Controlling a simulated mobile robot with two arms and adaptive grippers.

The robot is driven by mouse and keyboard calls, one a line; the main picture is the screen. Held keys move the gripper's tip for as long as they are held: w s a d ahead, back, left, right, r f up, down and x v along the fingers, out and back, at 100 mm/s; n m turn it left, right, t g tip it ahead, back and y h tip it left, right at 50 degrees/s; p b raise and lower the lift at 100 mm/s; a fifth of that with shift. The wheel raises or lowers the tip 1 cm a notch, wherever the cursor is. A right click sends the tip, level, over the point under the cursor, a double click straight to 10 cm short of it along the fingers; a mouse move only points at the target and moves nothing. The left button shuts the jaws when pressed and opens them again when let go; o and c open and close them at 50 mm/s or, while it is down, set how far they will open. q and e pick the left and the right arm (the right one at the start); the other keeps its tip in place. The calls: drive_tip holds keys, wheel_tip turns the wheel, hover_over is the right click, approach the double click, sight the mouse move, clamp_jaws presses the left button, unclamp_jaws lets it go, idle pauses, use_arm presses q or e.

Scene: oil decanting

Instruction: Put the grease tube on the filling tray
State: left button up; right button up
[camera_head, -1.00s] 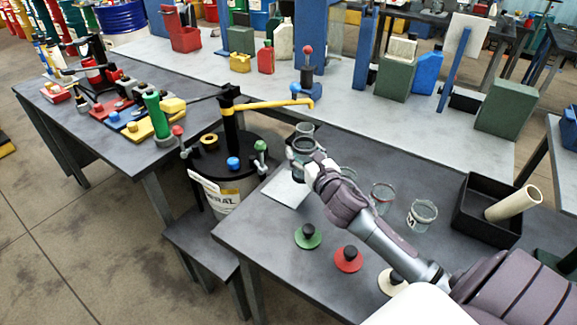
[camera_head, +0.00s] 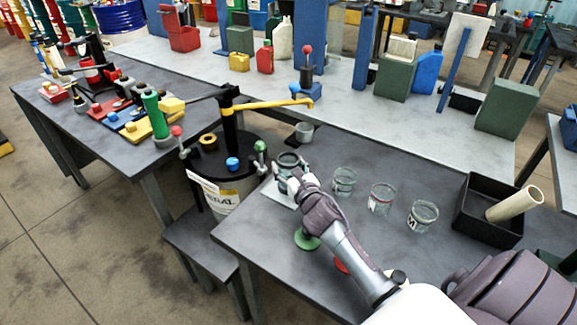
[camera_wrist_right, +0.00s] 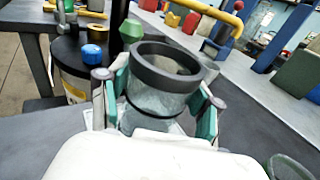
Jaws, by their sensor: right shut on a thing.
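My right gripper (camera_head: 293,178) is shut around a clear jar-like tube (camera_head: 288,160) with a dark grey rim, which I take to be the grease tube. In the right wrist view the tube (camera_wrist_right: 160,102) stands upright between the two green-padded fingers (camera_wrist_right: 160,105), its open top facing up. It is over the pale flat tray (camera_head: 275,194) at the bench's left corner, mostly hidden by tube and gripper. I cannot tell whether the tube touches the tray. My left gripper is not in view.
Clear jars (camera_head: 382,198) stand to the right, with a black bin (camera_head: 482,226) holding a beige roll (camera_head: 513,203) beyond. A drum (camera_head: 228,165) with a yellow spout arm (camera_head: 265,104) stands left of the tray. A green lid (camera_head: 305,240) lies in front.

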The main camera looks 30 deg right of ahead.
drive_tip(key=o, duration=1.4)
drive_tip(key=shift+f, duration=0.1)
drive_tip(key=shift+s, duration=0.1)
drive_tip(key=b+v, duration=0.1)
drive_tip(key=v, duration=1.1)
